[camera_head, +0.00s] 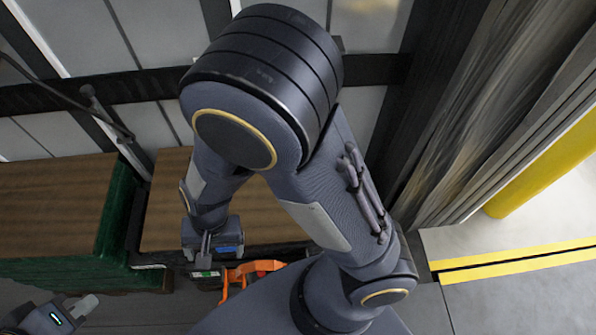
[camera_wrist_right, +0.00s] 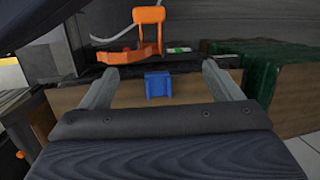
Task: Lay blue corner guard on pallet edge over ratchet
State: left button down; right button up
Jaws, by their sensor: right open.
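The blue corner guard (camera_wrist_right: 158,86) lies against the brown pallet load (camera_wrist_right: 130,95) in the right wrist view. My right gripper (camera_wrist_right: 160,67) is open, with one finger on each side of the guard and gaps to both. The orange ratchet (camera_wrist_right: 150,35) is beyond the fingertips, by the load's dark edge. In the head view, the ratchet (camera_head: 255,269) is at the load's front edge, beside my right gripper (camera_head: 206,266). A small blue patch shows there, possibly the guard. My left gripper (camera_head: 82,306) is low at the left; its jaw gap is unclear.
A green-sided load with a brown top (camera_head: 50,205) stands left of the middle brown load (camera_head: 165,220). A pale strap (camera_wrist_right: 125,36) runs from the ratchet. A yellow post (camera_head: 540,165) and striped floor are at the right. My right arm covers much of the head view.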

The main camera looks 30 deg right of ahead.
jog(key=s+d+r+n+t+y, duration=0.1)
jog(key=d+r+n+t+y, duration=0.25)
jog(key=d+r, duration=1.15)
jog(key=s+d+r+t+h, duration=0.2)
jog(key=s+d+r+t, duration=0.1)
jog(key=d, duration=0.3)
jog(key=shift+s, duration=0.45)
jog(key=shift+d, duration=0.1)
